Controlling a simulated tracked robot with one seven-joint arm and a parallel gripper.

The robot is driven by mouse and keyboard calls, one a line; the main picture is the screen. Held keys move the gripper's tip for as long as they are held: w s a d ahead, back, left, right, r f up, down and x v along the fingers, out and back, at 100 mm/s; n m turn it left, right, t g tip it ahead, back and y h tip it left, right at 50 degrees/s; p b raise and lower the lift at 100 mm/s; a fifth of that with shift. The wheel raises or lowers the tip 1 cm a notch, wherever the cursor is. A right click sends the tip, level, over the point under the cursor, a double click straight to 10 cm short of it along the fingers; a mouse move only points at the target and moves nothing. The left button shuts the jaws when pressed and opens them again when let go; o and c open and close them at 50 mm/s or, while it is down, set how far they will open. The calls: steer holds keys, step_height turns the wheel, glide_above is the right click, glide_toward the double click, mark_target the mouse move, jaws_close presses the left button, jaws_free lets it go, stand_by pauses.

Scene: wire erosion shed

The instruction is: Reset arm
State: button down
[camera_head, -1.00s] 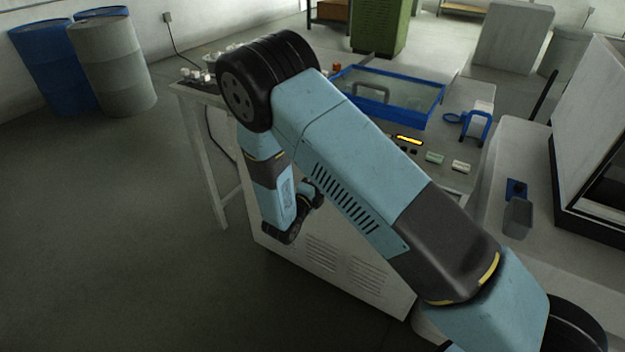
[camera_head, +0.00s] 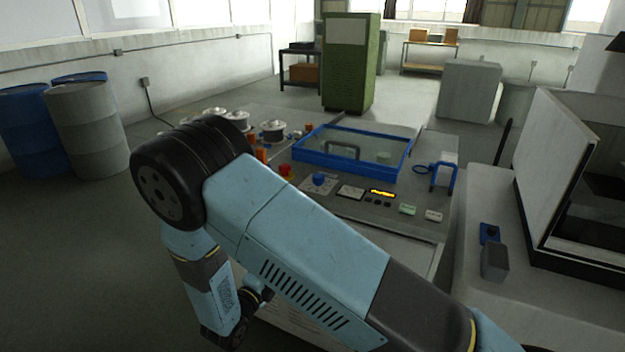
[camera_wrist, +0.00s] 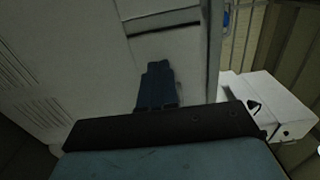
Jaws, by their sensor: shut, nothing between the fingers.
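My arm, blue and black, reaches from the lower right to a black elbow joint at the left in the head view, then bends down. In the head view the fingers are not clearly seen; the wrist end hangs low, near the bottom edge, beside the machine's front. In the wrist view my gripper (camera_wrist: 158,72) shows its dark fingers together, with nothing between them. They point toward a pale machine panel (camera_wrist: 100,55) with vent slots; I cannot tell the distance.
A machine with a blue-framed glass lid (camera_head: 408,158) and control buttons stands behind the arm. White spools (camera_head: 273,130) are at its left. A grey counter with a grey box (camera_head: 495,262) is at right. Drums (camera_head: 88,130) stand far left. Floor at left is clear.

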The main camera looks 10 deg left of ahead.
steer(key=w+d+r+m+g+h, duration=0.1)
steer(key=d+r+m+g+h, duration=0.1)
steer(key=d+r+m+g, duration=0.8)
steer(key=w+d+r+m+g+h, duration=0.1)
steer(key=d+r+m+g+h, duration=0.15)
steer(key=d+r+m, duration=1.3)
steer(key=s+d+r+m+y, duration=0.5)
steer(key=s+m, duration=0.4)
steer(key=m, duration=0.3)
steer(key=s+d+r+m+t+y, duration=0.1)
steer(key=s+d+r+m+y, duration=0.4)
steer(key=s+d+r+m, duration=0.3)
steer(key=s+d+m, duration=0.2)
steer(key=m, duration=0.2)
steer(key=shift+s+y, duration=0.2)
steer(key=shift+y, duration=0.15)
